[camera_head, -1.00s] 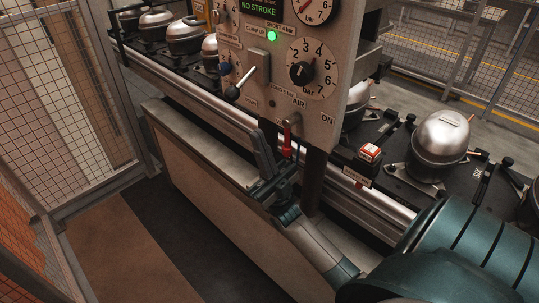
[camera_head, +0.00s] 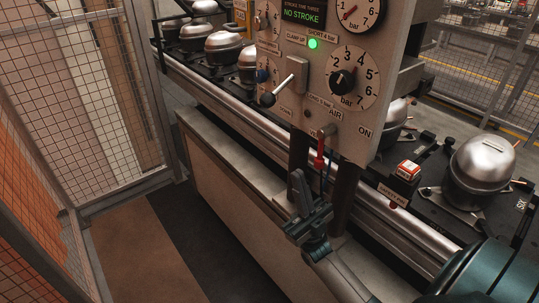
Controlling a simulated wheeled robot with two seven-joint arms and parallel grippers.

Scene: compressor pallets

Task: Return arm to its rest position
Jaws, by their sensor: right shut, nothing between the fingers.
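My right gripper (camera_head: 304,196) is in front of the conveyor's side, below the control panel (camera_head: 330,75). Its fingers point up and it holds nothing. It is apart from the red-handled AIR valve (camera_head: 320,152), which hangs just above and to the right of the fingers. My right arm comes in from the bottom right. My left gripper is not in view.
The panel has gauges, dials, a lit green lamp (camera_head: 313,44) and a black-knobbed lever (camera_head: 268,99). Silver compressors (camera_head: 482,162) stand on the conveyor on both sides. A mesh fence (camera_head: 75,95) stands at left; the floor (camera_head: 140,245) there is clear.

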